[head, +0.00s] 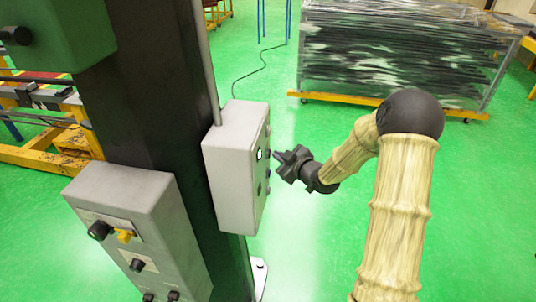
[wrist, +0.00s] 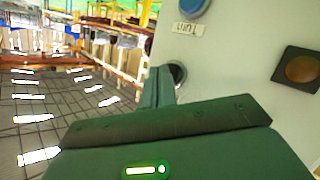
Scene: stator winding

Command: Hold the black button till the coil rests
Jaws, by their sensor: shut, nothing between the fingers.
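The black button (wrist: 178,72) is on the pale face of a control box in the wrist view, just beyond my fingertips and partly hidden by them. My gripper (wrist: 160,88) is shut and empty, its fingers pointing at that button. I cannot tell whether they touch it. In the head view the grey control box (head: 230,170) is fixed to a dark column, and my gripper (head: 279,156) is at its right-hand face from the right. The button there is too small to single out. I cannot make out the coil in either view.
A blue button (wrist: 192,6) with a label (wrist: 187,28) is above the black one. A square dark plate with an amber round (wrist: 302,70) is to the right. A lower grey box (head: 140,225) with knobs is on the column (head: 150,95). Green floor (head: 310,240) is clear.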

